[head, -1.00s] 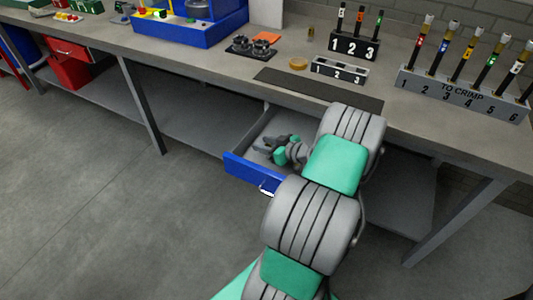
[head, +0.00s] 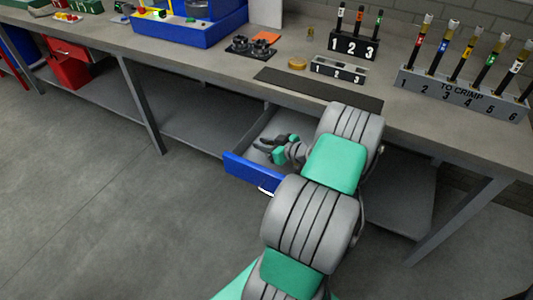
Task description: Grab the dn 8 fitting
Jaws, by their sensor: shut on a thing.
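My gripper (head: 268,146) is low inside the open drawer with the blue front (head: 252,173) under the workbench. Its dark fingers point left, into the drawer. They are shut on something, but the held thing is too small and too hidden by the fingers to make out. I cannot tell from this view whether it is the dn 8 fitting. My arm covers the right part of the drawer.
On the bench (head: 210,75) stand a grey "TO CRIMP" rack (head: 462,95) with several hoses, a black numbered rack (head: 354,46), a smaller grey rack (head: 339,70), a yellow ring (head: 297,63) and a dark mat (head: 318,90). The floor at left is clear.

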